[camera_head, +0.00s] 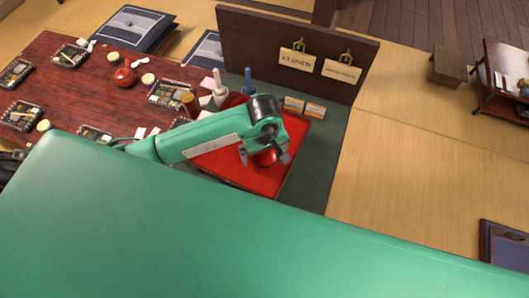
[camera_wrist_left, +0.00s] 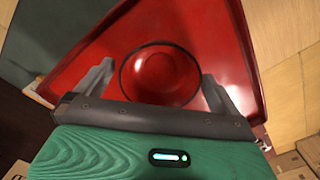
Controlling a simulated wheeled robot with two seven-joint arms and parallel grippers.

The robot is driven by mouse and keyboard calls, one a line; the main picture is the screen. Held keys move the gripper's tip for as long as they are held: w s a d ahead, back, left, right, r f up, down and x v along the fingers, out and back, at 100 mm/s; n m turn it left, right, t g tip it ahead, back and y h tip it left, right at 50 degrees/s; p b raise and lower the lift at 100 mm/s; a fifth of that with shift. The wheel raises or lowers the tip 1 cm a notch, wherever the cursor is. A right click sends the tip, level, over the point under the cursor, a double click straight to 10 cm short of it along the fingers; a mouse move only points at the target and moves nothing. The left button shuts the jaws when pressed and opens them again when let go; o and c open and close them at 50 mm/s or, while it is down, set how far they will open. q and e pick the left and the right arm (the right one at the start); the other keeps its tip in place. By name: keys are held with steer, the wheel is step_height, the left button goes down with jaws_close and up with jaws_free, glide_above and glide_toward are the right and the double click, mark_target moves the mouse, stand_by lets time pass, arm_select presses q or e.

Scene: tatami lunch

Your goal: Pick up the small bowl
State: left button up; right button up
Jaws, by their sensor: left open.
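The small bowl (camera_wrist_left: 160,72) is red with a dark rim. It sits on the red tray (camera_wrist_left: 231,42), seen from above in the left wrist view. In the head view the bowl (camera_head: 265,158) is partly hidden by my left gripper. My left gripper (camera_head: 264,155) is open over the tray. In the wrist view its two fingers (camera_wrist_left: 155,85) stand apart, one on each side of the bowl's near part. I cannot tell whether they touch it. My right gripper is not in view.
A brown partition (camera_head: 290,42) with hanging signs stands behind the tray. Small boxes (camera_head: 304,107) lie at the tray's far edge. Bottles (camera_head: 219,88) stand to its left. A dark red table (camera_head: 95,90) with lunch boxes is at left.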

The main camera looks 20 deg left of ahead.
arm_select(q)
steer(key=shift+f, duration=0.7)
steer(key=c, duration=1.1)
steer(key=shift+r, duration=0.1)
